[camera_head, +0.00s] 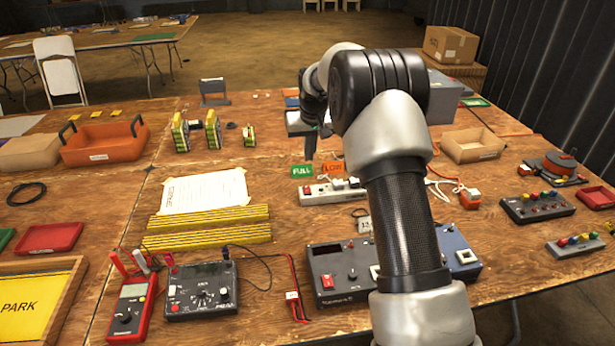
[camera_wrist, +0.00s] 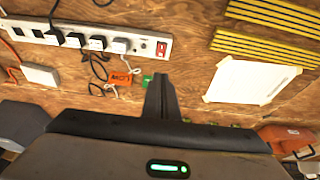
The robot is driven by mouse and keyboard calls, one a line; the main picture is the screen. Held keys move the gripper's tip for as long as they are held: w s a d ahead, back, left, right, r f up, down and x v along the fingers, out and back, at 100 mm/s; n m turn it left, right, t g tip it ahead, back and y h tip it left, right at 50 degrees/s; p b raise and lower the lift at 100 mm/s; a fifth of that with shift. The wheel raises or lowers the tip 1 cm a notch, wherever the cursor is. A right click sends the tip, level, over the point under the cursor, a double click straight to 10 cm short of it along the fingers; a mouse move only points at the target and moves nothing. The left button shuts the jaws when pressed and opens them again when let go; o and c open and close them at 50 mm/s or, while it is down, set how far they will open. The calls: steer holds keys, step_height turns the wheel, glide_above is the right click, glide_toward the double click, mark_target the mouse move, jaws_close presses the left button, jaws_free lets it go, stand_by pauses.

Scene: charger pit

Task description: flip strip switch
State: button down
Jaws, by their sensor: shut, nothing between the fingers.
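The white power strip (camera_head: 322,194) lies on the wooden table, partly hidden behind my arm. Its red switch (camera_head: 306,190) is at the strip's left end in the head view. In the wrist view the strip (camera_wrist: 70,37) runs along the top left, with several plugs in it, and the red switch (camera_wrist: 161,48) is at its right end. My gripper (camera_wrist: 160,78) is shut and empty, its fingers pointing toward the switch but apart from it in the picture. In the head view my gripper (camera_head: 310,157) is beyond the strip, near the green FULL tag. I cannot tell the switch's position.
A green FULL tag (camera_head: 301,171) and an orange LOW tag (camera_head: 332,168) lie behind the strip. Paper (camera_head: 203,191) and yellow-black striped bars (camera_head: 207,229) are to the left. A control box (camera_head: 325,270) stands in front. Cables run around the strip's right side.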

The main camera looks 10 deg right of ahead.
steer(key=b, duration=0.1)
glide_toward(306, 187)
steer(key=x, duration=0.5)
steer(key=shift+r, duration=0.1)
steer(key=shift+w+f, duration=0.2)
steer(key=shift+f, duration=0.45)
